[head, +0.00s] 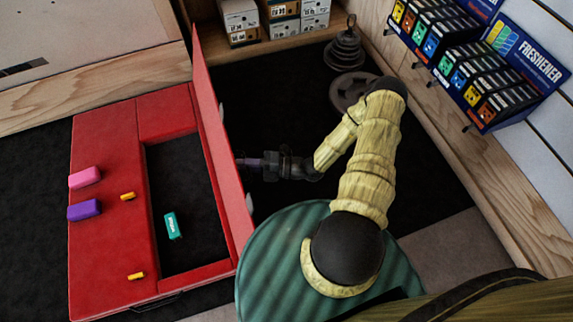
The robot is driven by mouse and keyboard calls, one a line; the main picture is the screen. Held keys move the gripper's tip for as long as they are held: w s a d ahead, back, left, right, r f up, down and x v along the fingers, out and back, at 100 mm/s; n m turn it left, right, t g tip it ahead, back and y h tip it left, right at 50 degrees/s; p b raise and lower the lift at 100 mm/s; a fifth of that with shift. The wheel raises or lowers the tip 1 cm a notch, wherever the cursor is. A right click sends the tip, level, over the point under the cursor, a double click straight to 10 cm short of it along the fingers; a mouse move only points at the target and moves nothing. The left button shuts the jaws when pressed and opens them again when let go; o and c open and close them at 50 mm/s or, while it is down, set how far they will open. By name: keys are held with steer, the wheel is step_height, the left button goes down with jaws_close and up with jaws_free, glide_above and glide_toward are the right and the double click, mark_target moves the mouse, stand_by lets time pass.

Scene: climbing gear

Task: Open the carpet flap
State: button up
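A red panel (215,150), which looks like the carpet flap, stands steeply raised along the right side of a red box-like base (103,228). The base has a rectangular opening with a dark floor (185,190). My gripper (245,163) is on the right side of the panel, its fingers pointing left at the panel's face. The fingertips are close to the panel; I cannot tell whether they touch it. The fingers are small and dark, and whether they are open or shut is unclear.
A pink block (85,177), a purple block (84,210) and small yellow pieces (128,197) lie on the red base. A teal item (172,226) lies in the opening. Stacked weights (345,50), boxes (239,20) and a freshener rack (480,70) stand beyond my arm.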

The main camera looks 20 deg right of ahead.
steer(key=p+v, duration=0.3)
steer(key=v, duration=1.4)
steer(key=shift+w, duration=0.15)
steer(key=shift+d+f, duration=0.1)
steer(key=f+b+v, duration=0.1)
steer(key=b+v, duration=0.3)
steer(key=v, duration=0.5)
steer(key=f+b+v, duration=0.2)
steer(key=b+v, duration=0.2)
steer(key=v, duration=0.6)
steer(key=shift+d+f, duration=0.15)
steer(key=shift+f, duration=0.15)
stand_by(1.1)
stand_by(0.9)
